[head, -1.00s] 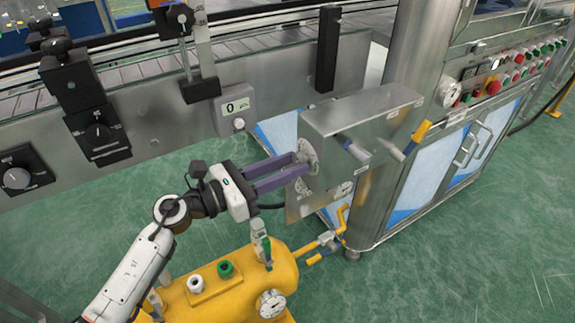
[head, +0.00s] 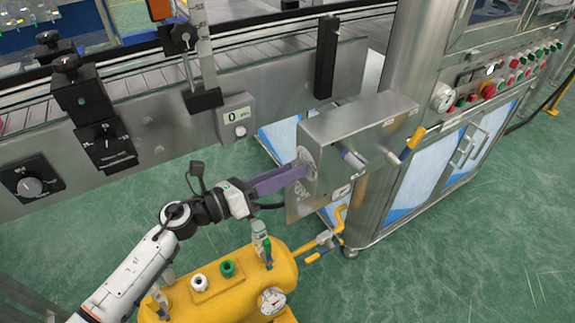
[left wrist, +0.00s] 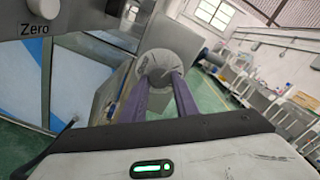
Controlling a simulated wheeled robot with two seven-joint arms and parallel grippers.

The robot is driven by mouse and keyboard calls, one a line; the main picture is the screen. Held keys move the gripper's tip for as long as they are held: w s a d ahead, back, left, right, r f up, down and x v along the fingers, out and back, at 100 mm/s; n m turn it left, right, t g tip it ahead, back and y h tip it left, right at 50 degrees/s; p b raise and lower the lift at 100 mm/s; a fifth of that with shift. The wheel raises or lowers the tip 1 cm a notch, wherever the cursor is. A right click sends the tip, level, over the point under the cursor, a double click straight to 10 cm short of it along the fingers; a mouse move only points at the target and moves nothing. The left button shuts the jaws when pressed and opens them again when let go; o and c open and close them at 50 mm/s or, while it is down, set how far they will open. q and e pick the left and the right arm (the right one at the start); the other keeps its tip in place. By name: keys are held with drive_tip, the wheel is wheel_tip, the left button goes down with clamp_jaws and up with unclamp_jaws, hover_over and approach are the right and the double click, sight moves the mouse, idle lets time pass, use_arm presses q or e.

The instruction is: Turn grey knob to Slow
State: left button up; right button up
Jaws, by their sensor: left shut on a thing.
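The metal control box (head: 345,130) stands beside the conveyor, with a round grey dial plate (head: 308,158) on its left face. My left gripper (head: 303,172) reaches this face from the left, its purple fingers at the dial. The left wrist view shows the round dial plate (left wrist: 158,60) straight ahead, with the fingertips (left wrist: 160,84) closed on the grey knob at its middle. The fingers mostly hide the knob, and I cannot read its setting or any Slow mark. My right gripper is out of view.
A yellow tank (head: 225,285) with valves and a gauge stands below my left arm. Green floor is clear at right.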

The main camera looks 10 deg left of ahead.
use_arm(q)
drive_tip(key=n+p, duration=0.7)
drive_tip(key=n, duration=0.5)
drive_tip(key=shift+r, duration=0.2)
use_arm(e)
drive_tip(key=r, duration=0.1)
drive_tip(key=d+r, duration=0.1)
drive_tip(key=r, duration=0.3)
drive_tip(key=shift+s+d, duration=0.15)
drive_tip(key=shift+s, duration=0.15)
use_arm(q)
drive_tip(key=shift+n, duration=0.4)
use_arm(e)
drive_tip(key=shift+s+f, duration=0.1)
use_arm(q)
drive_tip(key=o, duration=1.1)
drive_tip(key=shift+c, duration=0.2)
drive_tip(key=v, duration=1)
drive_tip(key=shift+s, duration=0.2)
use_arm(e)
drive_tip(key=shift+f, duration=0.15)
